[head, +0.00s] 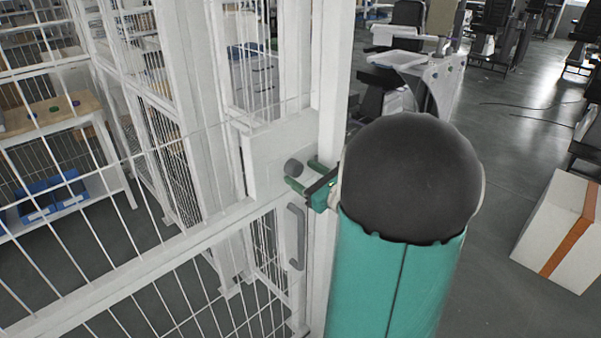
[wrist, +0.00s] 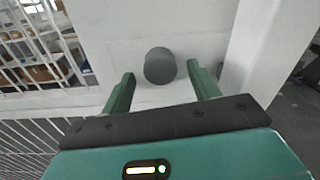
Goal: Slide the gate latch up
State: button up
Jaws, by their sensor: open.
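The gate latch shows as a dark grey round knob (head: 293,168) on a white plate (head: 265,150) of the white mesh gate. In the wrist view the knob (wrist: 160,66) sits between the tips of my gripper's two green fingers. My gripper (head: 307,174) is open, with one finger on each side of the knob. The fingers appear apart from the knob, with a gap on both sides. A grey pull handle (head: 296,236) is fixed below the plate. My arm hides part of the gate post's right side.
White wire mesh panels (head: 110,240) and posts fill the left. A table (head: 50,118) with blue bins below stands behind the mesh. A white box with an orange stripe (head: 562,232) lies on the floor at right. Open floor shows at right.

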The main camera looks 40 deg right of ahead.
aim_at(288, 153)
jog(key=shift+w, duration=0.85)
grip_shut()
jog(key=shift+r, duration=1.85)
jog(key=shift+c, duration=0.5)
grip_release()
jog(key=shift+o, duration=0.5)
jog(key=shift+s, duration=0.1)
